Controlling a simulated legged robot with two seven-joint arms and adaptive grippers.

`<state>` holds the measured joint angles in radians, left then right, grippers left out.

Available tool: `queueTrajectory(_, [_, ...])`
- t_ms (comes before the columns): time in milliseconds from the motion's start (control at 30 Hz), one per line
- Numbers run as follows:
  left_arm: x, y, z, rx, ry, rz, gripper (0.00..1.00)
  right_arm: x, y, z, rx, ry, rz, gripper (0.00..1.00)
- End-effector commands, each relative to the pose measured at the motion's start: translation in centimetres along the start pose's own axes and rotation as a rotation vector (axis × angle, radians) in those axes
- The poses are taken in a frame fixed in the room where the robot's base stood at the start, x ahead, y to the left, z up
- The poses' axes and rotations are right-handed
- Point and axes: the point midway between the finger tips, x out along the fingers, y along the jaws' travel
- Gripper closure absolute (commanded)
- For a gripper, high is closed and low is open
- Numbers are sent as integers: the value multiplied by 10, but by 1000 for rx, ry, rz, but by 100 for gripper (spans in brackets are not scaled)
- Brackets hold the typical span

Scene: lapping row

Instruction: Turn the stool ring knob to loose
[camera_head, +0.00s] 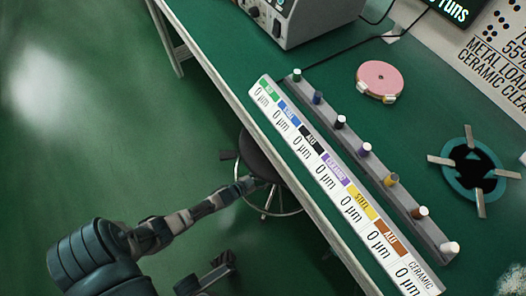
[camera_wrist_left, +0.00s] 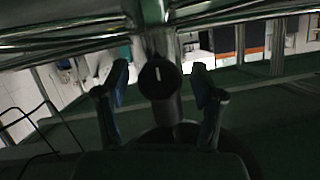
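The stool (camera_head: 262,158) stands by the long bench's front edge, with a dark round seat and a thin foot ring (camera_head: 285,213) below. In the left wrist view a dark round knob (camera_wrist_left: 160,79) with a short white mark sits on the stool's column, below bright metal tubes. The mark stands nearly upright in that view. My left gripper (camera_head: 251,184) reaches in beside the stool under the seat edge. Its fingers (camera_wrist_left: 162,95) are open, one on each side of the knob, with gaps between. A dark gripper-like part, seemingly my right gripper (camera_head: 222,268), shows low; its opening is unclear.
The green bench (camera_head: 225,50) runs diagonally above the stool, with a leg (camera_head: 167,40) at the left. On it are a grey rack (camera_head: 350,150) of several coloured pegs, a pink disc (camera_head: 380,77) and a teal ring (camera_head: 450,175). Floor at left is clear.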

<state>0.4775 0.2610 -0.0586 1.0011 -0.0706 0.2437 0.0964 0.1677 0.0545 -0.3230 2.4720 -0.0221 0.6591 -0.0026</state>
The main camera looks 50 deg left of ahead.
Motion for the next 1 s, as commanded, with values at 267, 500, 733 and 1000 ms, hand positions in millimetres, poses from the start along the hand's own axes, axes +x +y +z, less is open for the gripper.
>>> queueTrajectory(267, [-12,0,2,0,-1,1,32,-1,-2,-2,1,0,-3,60])
queueTrajectory(500, [-60,1,2,0,-2,2,32,0,-1,-2,1,1,-2,60])
queueTrajectory(733, [-104,0,3,-1,-3,1,32,0,-1,-2,0,1,-2,60])
queueTrajectory(1000, [-119,0,2,-1,-2,1,32,0,-1,-2,0,1,-2,60])
